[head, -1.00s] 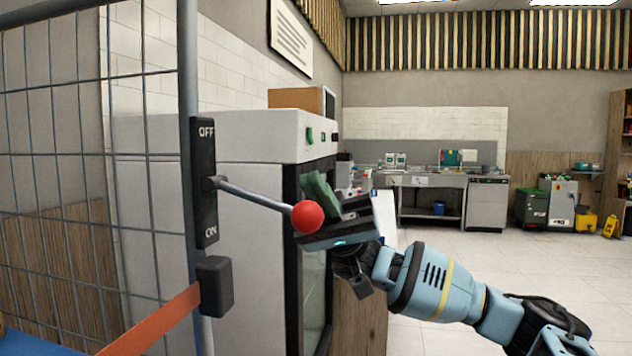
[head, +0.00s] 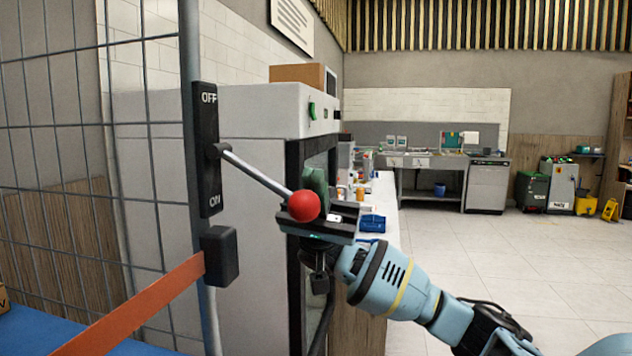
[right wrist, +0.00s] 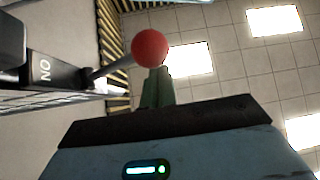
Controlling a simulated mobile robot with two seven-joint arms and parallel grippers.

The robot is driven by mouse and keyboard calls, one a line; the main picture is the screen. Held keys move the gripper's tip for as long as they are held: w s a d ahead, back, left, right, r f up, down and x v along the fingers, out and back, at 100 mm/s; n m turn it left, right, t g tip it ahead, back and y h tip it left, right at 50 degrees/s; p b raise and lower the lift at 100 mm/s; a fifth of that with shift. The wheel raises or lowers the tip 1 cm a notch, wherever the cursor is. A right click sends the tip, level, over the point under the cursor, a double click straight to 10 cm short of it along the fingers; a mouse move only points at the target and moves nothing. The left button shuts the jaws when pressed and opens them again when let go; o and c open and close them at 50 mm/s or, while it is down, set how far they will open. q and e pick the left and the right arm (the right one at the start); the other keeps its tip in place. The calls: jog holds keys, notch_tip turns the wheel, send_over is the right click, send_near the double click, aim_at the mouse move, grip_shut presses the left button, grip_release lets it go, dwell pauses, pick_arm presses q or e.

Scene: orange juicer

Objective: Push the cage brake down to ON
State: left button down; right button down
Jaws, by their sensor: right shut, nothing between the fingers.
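The cage brake is a black plate (head: 206,125) on the cage post, marked OFF at the top and ON at the bottom. Its metal lever (head: 255,172) slopes down to the right and ends in a red ball (head: 304,206). The ball is about level with the ON mark in the head view. My right gripper (head: 316,175) is shut and empty, its green fingers pointing up close behind the ball. In the right wrist view the ball (right wrist: 150,47) appears at the fingertips (right wrist: 160,73); I cannot tell whether they touch. My left gripper is not in view.
The wire cage panel (head: 90,150) stands at the left. A black box (head: 220,255) with an orange strap (head: 140,305) sits below the brake plate. A white cabinet (head: 245,120) stands behind the lever. The floor at the right (head: 520,260) is clear.

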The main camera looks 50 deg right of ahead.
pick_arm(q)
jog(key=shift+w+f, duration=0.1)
pick_arm(e)
jog(key=shift+w+a+f+n+g+h, duration=0.15)
jog(key=shift+f+n+g+h, duration=0.25)
jog(key=shift+n+g+h, duration=0.5)
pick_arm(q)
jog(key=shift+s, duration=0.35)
pick_arm(e)
jog(key=shift+f+y, duration=0.2)
jog(key=shift+y, duration=0.1)
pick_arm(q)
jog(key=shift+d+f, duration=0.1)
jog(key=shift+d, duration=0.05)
pick_arm(e)
jog(key=shift+w+f, duration=0.1)
